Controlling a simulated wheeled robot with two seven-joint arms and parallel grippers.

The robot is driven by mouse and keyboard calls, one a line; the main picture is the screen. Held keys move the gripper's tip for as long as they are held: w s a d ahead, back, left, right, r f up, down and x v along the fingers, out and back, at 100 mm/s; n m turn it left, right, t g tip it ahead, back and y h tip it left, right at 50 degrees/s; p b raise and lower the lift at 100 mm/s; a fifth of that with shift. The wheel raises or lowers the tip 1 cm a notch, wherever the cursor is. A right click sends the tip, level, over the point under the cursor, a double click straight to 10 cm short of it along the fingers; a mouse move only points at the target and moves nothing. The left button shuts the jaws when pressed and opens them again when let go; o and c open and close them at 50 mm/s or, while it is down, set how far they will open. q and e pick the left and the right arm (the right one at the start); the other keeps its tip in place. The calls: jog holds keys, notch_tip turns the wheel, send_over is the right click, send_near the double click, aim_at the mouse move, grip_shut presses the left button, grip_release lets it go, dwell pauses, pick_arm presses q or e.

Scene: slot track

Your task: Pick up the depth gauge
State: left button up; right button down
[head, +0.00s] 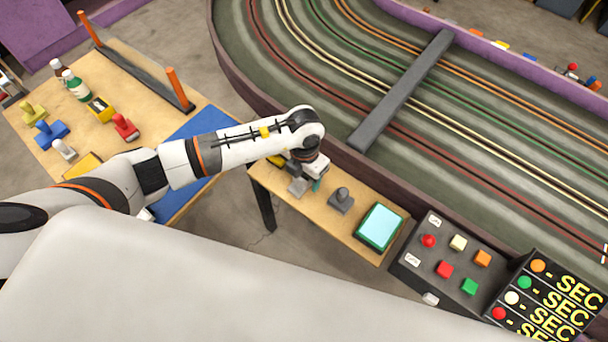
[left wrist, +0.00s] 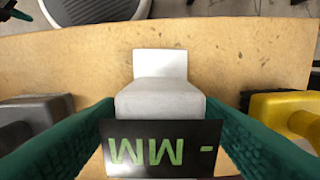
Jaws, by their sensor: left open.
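The depth gauge (left wrist: 162,102) is a light grey block with a narrower raised foot and a black display with green "MM" lettering. In the left wrist view it lies between my two green fingers. My left gripper (left wrist: 160,130) is open, with one finger on each side of the gauge; I cannot tell whether either finger touches it. My arm hides the rest. My right gripper is not in view.
A dark grey knobbed block (head: 341,201) and a yellow piece (left wrist: 285,115) flank the gauge closely. A teal-screened box (head: 380,227) and a button panel (head: 452,258) stand to the right. The slot track wall runs behind the table.

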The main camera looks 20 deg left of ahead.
pick_arm(q)
jog(key=shift+f, duration=0.4)
jog(key=shift+c, duration=0.5)
jog(key=shift+r, duration=0.1)
jog(key=c, duration=1.1)
